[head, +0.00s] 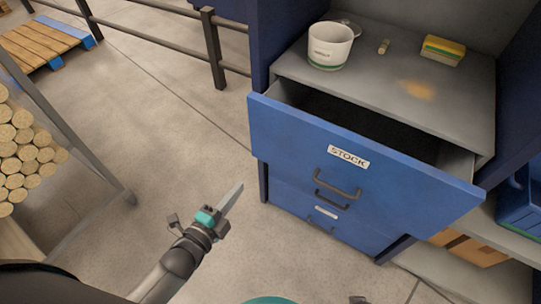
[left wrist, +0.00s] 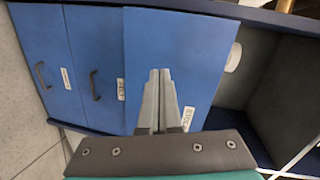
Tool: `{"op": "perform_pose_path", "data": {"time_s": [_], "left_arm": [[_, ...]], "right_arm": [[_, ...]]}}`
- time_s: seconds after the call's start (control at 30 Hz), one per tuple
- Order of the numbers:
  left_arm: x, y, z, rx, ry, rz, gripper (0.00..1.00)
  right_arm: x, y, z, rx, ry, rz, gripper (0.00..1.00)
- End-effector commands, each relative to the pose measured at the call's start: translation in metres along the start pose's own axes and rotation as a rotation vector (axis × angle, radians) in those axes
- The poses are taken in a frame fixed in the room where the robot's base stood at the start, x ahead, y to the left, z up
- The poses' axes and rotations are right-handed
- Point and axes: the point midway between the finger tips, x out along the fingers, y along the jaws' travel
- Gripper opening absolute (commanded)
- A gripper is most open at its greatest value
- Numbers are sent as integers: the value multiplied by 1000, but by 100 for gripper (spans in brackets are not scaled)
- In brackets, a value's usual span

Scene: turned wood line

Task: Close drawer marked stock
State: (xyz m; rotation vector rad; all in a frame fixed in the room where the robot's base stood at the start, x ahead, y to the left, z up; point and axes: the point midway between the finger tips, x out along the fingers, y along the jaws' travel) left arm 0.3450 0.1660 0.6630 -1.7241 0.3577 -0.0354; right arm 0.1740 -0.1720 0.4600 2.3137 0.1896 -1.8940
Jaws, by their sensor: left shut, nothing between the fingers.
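The blue drawer marked STOCK (head: 290,138) is the top one of a cabinet and is pulled out, with its dark inside showing behind the front. Its white label (head: 348,156) sits above a dark bar handle (head: 337,184). My left gripper (head: 239,187) is shut and empty, to the left of the drawer front and apart from it in the head view. In the left wrist view, its fingers (left wrist: 159,74) overlap the stock drawer's front (left wrist: 200,50) and part of its label (left wrist: 187,118); the handle is hidden there. My right gripper is not in view.
Lower drawers (head: 285,200) look shut. The grey top (head: 375,85) holds a white pot (head: 329,46), a small plug (head: 384,46) and a yellow-green block (head: 443,51). A rack with log ends (head: 22,145) stands left. Floor (head: 170,110) between is clear.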

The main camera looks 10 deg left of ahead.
Motion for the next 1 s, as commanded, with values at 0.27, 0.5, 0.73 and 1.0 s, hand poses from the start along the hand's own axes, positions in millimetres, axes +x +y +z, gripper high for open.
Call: {"op": "perform_pose_path", "data": {"time_s": [0.27, 0.5, 0.73, 1.0], "left_arm": [[6, -33, -15, 191, 67, -168, 0], [23, -39, -17, 201, 69, -178, 0], [54, -43, -20, 198, 69, -176, 0], [97, -50, -23, 198, 68, -175, 0]], "right_arm": [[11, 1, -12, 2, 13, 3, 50], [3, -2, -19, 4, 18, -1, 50], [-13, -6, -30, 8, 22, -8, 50], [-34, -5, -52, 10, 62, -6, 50]]}}
